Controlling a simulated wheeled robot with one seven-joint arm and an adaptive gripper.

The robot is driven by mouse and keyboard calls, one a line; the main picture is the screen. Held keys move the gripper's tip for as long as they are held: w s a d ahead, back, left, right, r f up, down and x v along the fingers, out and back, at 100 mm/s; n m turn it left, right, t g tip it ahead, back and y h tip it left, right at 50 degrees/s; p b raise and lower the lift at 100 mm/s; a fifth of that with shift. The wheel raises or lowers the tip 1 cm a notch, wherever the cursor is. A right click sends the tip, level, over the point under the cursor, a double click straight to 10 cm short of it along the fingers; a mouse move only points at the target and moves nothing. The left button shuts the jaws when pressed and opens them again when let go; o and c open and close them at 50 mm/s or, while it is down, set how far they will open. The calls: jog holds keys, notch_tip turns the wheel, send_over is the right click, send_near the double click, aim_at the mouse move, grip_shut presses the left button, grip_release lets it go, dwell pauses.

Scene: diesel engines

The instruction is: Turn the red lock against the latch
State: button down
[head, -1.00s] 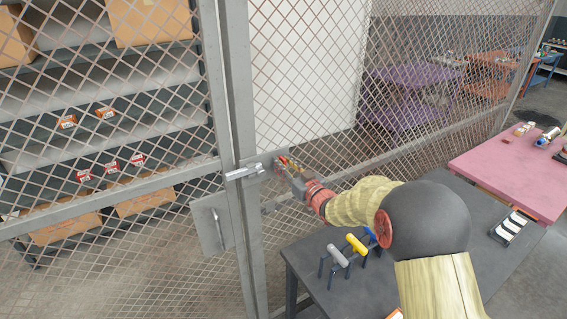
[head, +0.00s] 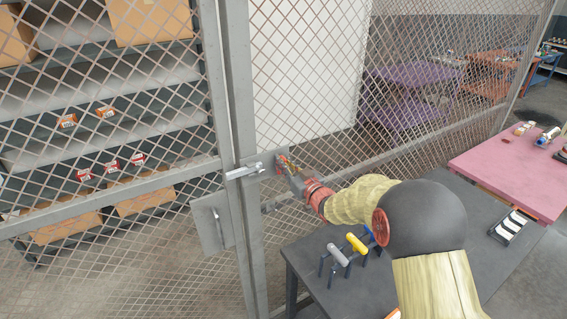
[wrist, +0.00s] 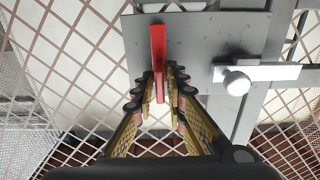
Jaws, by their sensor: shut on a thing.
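The red lock (wrist: 158,50) is a narrow red bar on a grey metal plate (wrist: 195,40) in the wrist view, standing nearly upright in the picture. My gripper (wrist: 160,82) is shut on its lower end, with a finger on each side. In the head view my gripper (head: 290,169) is at the gate post and hides most of the lock. The latch (wrist: 270,72) is a light metal bar with a round white knob, right of the lock and apart from it in the wrist view. The latch also shows left of my gripper in the head view (head: 244,171).
A mesh gate and fence surround the post, with shelves (head: 95,70) behind the mesh at left. A handle plate (head: 212,226) is below the latch. A dark table (head: 310,262) with yellow- and grey-handled tools stands under my arm. A pink table (head: 505,175) is at right.

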jog(key=shift+m, duration=0.4)
jog(key=m, duration=0.4)
jog(key=shift+d, duration=0.1)
jog(key=m+p, duration=0.1)
jog(key=m, duration=0.4)
jog(key=shift+w, duration=0.1)
jog(key=m+p, duration=0.1)
jog(key=m, duration=0.3)
jog(key=shift+d+f+m+p, duration=0.1)
jog(key=shift+f+m+p, duration=0.05)
jog(key=shift+m+p, duration=0.25)
jog(key=shift+f+m+p, duration=0.1)
jog(key=shift+m+p, duration=0.4)
jog(key=shift+m, duration=1.1)
jog(key=c, duration=2)
grip_release()
jog(key=shift+o, duration=0.2)
